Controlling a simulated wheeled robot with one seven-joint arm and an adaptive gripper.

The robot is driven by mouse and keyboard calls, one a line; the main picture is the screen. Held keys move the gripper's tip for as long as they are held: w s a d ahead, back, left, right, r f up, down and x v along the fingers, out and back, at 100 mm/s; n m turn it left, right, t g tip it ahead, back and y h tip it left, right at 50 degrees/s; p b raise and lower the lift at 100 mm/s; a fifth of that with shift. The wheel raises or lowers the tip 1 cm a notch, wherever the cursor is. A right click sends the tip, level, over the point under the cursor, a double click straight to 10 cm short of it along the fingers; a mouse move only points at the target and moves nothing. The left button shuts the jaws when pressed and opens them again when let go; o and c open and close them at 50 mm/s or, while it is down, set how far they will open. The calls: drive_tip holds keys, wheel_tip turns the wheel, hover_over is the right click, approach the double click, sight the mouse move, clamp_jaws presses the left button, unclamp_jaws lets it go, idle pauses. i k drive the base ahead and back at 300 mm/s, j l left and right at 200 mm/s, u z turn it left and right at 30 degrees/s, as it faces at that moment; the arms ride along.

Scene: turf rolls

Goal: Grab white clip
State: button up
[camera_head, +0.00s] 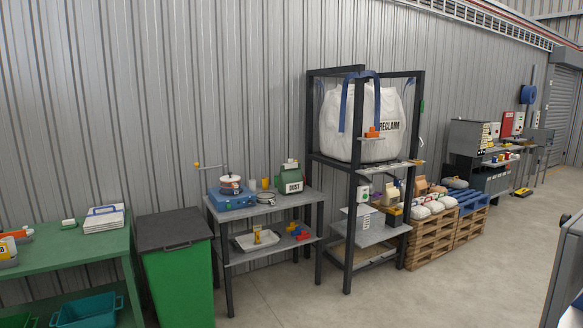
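I cannot pick out a white clip for certain. A small pale piece (290,162) sits on top of the green bag marked DUST (289,181), on the grey metal bench (262,211); it is too small to tell whether it is a clip. Another small whitish object with a green end (69,223) lies on the green table (85,245) at the left, beside a white stack with a blue handle (102,218). My gripper is not in view.
A green bin with a dark lid (180,285) stands between the green table and the bench. The bench holds a blue machine (232,199). A black frame (347,240) carries a big white RECLAIM bag (345,130). Pallets (430,246) stand right. Concrete floor (455,290) is open in front.

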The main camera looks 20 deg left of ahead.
sight(290, 165)
drive_tip(key=j+u, duration=0.3)
drive_tip(key=i+j+u, duration=0.45)
drive_tip(key=i+j, duration=0.25)
drive_tip(key=j, duration=0.25)
drive_tip(key=i+j+u, duration=0.45)
drive_tip(key=i+j, duration=0.3)
drive_tip(key=i+z, duration=0.4)
drive_tip(key=i, duration=0.15)
drive_tip(key=i+z, duration=0.4)
drive_tip(key=i, duration=0.2)
drive_tip(key=i+j+z, duration=0.4)
drive_tip(key=i, duration=0.15)
drive_tip(key=i+z, duration=0.35)
drive_tip(key=i, duration=1.2)
drive_tip(key=i+j+u, duration=0.1)
drive_tip(key=i, duration=0.8)
